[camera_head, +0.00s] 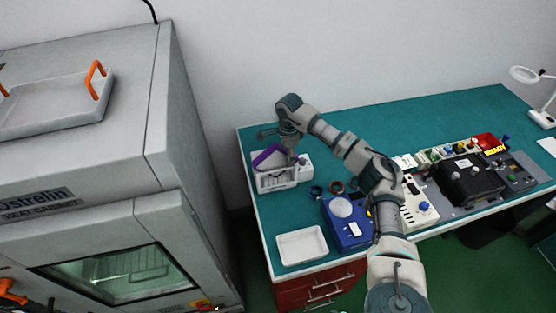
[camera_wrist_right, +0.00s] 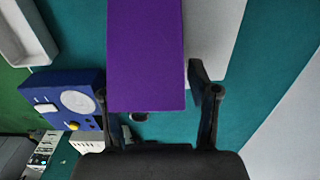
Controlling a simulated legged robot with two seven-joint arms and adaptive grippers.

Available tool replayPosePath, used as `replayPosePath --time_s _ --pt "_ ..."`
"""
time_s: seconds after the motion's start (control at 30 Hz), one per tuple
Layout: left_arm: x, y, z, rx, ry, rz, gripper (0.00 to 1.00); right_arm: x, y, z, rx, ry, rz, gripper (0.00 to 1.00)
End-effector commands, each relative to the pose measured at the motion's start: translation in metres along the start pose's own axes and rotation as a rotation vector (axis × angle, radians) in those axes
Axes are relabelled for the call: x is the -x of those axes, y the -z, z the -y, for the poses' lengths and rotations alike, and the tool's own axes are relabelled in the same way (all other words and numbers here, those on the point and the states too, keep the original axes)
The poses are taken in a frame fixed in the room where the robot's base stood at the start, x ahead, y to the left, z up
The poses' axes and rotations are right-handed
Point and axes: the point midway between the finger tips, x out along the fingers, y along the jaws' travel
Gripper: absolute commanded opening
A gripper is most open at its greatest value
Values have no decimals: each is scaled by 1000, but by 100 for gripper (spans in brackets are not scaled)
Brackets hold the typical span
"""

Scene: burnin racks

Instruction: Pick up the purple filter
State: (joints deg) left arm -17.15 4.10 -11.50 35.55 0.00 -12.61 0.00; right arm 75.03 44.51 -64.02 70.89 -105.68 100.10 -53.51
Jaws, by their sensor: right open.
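The purple filter (camera_head: 268,156) sits tilted in a white slotted holder (camera_head: 277,181) at the left end of the green bench. My right gripper (camera_head: 284,143) is right at the filter, above the holder. In the right wrist view the filter (camera_wrist_right: 146,55) is a broad purple slab that fills the gap between the two open fingers (camera_wrist_right: 153,95). The right finger is close to the filter's edge; I cannot tell if either finger touches it. My left gripper is not in view.
A blue scale (camera_head: 346,232) and an empty white tray (camera_head: 301,246) lie nearer the bench's front edge. Black and grey test equipment (camera_head: 470,180) fills the right part. The grey heat cabinet (camera_head: 185,150) stands left, with a white orange-handled tray (camera_head: 55,108) on top.

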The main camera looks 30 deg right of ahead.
Motion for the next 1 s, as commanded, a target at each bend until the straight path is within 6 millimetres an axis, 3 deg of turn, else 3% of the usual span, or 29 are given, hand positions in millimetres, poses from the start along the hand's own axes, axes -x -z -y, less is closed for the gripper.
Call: replayPosePath --time_s 0.17,0.4,0.43,0.77,1.0 --pt "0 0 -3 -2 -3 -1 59 1 -4 -1 3 3 -2 60" --pt "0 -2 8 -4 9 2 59 0 -1 0 1 1 1 3" --pt "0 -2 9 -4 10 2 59 0 0 0 1 1 1 0" --pt "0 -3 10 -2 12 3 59 5 1 1 -1 2 1 0" --pt "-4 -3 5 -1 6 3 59 50 0 1 0 5 2 0"
